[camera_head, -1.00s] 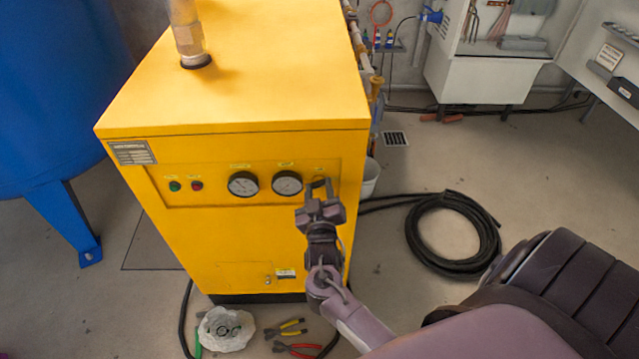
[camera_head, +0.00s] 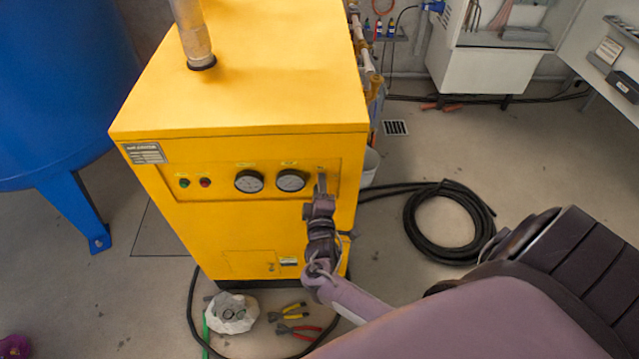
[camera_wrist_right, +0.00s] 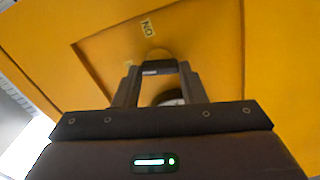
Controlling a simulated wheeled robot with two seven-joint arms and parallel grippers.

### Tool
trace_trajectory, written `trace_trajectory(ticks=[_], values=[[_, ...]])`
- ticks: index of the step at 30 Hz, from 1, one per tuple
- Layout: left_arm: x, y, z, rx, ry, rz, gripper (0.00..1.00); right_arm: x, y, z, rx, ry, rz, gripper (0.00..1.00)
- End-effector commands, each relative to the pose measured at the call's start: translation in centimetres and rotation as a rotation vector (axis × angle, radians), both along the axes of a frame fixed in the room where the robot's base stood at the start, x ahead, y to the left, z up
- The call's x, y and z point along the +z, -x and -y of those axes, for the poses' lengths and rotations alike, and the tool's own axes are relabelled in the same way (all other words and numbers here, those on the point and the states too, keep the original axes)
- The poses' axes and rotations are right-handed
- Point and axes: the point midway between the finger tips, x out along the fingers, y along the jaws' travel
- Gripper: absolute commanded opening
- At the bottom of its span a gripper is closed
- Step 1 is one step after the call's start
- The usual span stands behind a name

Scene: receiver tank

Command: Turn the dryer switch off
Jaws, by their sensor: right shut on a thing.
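The yellow dryer cabinet (camera_head: 240,235) stands in the middle of the head view. Its front panel has a green and a red button (camera_head: 205,182) and two round gauges (camera_head: 291,180). My right gripper (camera_head: 321,182) is at the panel's right end, beside the right gauge, and hides the dryer switch there. In the right wrist view, my right gripper (camera_wrist_right: 158,72) has its fingers on either side of the dark switch knob (camera_wrist_right: 157,66), shut on it. An "ON" label (camera_wrist_right: 148,28) shows past the knob. The knob's exact setting is hard to tell. My left gripper is not in view.
A blue tank (camera_head: 50,90) stands at the left. A coiled black hose (camera_head: 415,225) lies on the floor at right. Pliers (camera_head: 297,329) and a white bag (camera_head: 231,313) lie before the dryer. A vertical pipe (camera_head: 190,30) rises from its top.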

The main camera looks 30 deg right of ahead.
Motion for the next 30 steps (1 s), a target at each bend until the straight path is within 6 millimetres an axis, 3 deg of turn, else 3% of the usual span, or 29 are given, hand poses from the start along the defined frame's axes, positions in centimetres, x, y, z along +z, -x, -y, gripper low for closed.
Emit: trace_trajectory(ticks=[12,30], values=[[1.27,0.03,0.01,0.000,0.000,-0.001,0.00,-0.06,-0.01,0.00,0.000,0.184,-0.114,0.14],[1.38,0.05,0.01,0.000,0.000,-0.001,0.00,-0.19,0.00,0.01,0.000,0.218,-0.135,0.14]])
